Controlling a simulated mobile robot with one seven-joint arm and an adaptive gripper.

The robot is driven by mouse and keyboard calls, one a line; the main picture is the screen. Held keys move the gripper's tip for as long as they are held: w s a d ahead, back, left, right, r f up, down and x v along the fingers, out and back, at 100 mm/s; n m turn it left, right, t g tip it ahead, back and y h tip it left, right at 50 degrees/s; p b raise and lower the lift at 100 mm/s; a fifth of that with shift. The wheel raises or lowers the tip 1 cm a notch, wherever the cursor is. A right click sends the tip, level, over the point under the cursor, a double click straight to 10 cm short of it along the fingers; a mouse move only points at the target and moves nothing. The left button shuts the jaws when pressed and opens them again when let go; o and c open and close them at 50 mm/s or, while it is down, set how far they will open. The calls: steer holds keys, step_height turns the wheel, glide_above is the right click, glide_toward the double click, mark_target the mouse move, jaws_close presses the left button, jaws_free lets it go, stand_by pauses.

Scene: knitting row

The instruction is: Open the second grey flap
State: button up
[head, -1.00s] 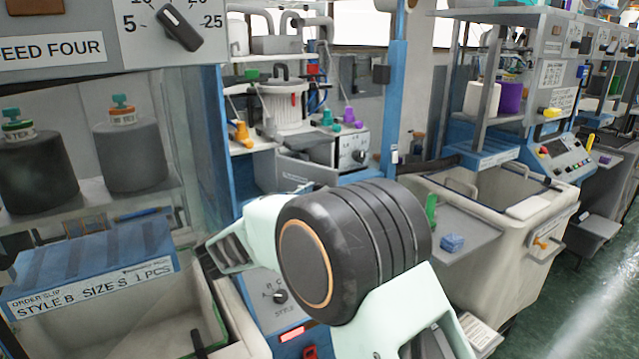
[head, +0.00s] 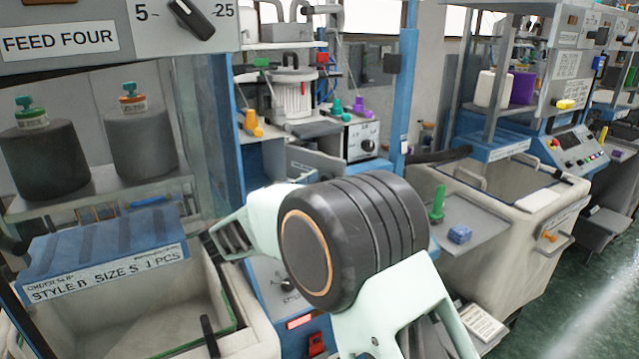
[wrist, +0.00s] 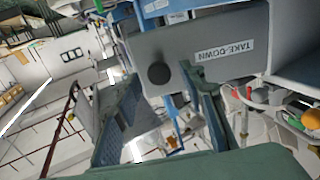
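In the wrist view a grey flap (wrist: 215,30) labelled TAKE-DOWN, with a round black knob (wrist: 158,74), lies ahead of my gripper (wrist: 168,125). My two fingers stand well apart with nothing between them; the knob appears beyond the gap. I cannot tell whether a finger touches the flap. In the head view a grey panel (head: 318,164) with a small unreadable label shows behind my arm, below the control box; it may be the same flap. My fingertips cannot be made out in the head view.
A bin (head: 225,340) with a blue-topped order slip block (head: 100,250) stands at the left. At the right are a shelf (head: 480,235) holding a green peg and a blue block, and a large cream bin (head: 515,265). Green floor is free at the far right.

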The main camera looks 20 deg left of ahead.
steer(key=v, duration=0.7)
steer(key=shift+s, duration=0.25)
steer(key=shift+a, duration=0.1)
steer(key=shift+c, duration=0.2)
